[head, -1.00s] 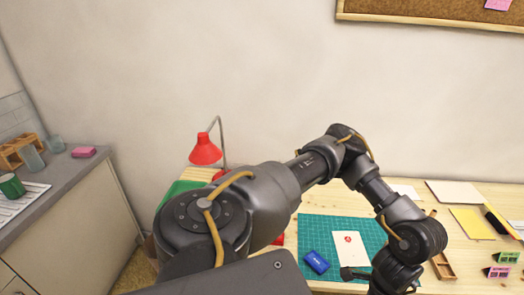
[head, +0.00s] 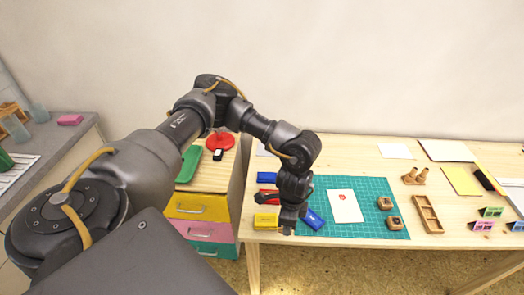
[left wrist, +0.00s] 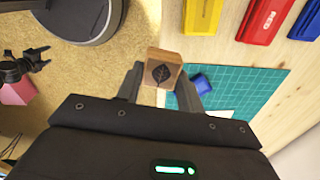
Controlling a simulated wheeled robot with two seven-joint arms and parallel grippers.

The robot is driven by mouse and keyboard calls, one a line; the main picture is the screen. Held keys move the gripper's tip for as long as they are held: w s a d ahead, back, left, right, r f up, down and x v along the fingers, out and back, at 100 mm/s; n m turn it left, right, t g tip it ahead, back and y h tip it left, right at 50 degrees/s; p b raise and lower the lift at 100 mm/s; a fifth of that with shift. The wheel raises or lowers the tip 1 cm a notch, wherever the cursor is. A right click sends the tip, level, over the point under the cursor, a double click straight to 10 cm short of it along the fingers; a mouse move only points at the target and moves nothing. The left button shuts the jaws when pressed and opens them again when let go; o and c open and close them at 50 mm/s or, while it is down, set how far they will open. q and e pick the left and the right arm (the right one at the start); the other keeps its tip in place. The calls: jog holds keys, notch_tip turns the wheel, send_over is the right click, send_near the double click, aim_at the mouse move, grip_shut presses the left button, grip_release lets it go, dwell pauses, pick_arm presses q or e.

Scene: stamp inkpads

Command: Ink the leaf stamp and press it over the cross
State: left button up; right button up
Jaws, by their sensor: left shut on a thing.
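In the left wrist view my left gripper (left wrist: 160,88) is shut on a small wooden stamp (left wrist: 163,56), whose face with a dark leaf shows. In the head view the left gripper (head: 289,224) is at the table's front edge, left of the card; the stamp is hardly visible there. A white card (head: 345,206) with a small red mark lies on the green mat (head: 372,188); the mark's shape is unclear. A dark jointed part at the left wrist view's left edge may be my right gripper.
Blue (head: 267,177), red (head: 264,201) and yellow (head: 266,221) pads line the table's left side. Two wooden stamps (head: 385,203) (head: 394,222) sit on the mat's right. A wooden tray (head: 427,213) lies farther right. Coloured drawers (head: 200,207) stand left of the table.

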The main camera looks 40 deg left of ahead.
pick_arm(q)
jog(key=w+a+m, duration=0.8)
jog(key=a, duration=0.3)
jog(key=w+a+r+m, duration=0.1)
jog(key=w+a+m, duration=0.7)
jog(key=a, duration=0.3)
pick_arm(e)
jog(key=shift+w+d+f, duration=0.2)
jog(key=shift+w+f, duration=0.05)
jog(key=shift+w, duration=0.1)
pick_arm(q)
jog(key=shift+w+f+b, duration=0.1)
jog(key=shift+b, duration=0.25)
pick_arm(e)
jog(key=shift+f, duration=0.1)
pick_arm(q)
jog(key=shift+f+b, duration=0.7)
jog(key=shift+f, duration=0.05)
notch_tip(320, 180, down, 4)
jog(key=b, duration=0.4)
jog(key=shift+f, duration=0.2)
pick_arm(e)
notch_tip(320, 180, down, 6)
jog(key=shift+a+r, duration=0.1)
jog(key=shift+r, duration=0.1)
pick_arm(q)
jog(key=shift+f+b, duration=0.35)
jog(key=shift+f, duration=0.1)
pick_arm(e)
jog(key=shift+f, duration=0.25)
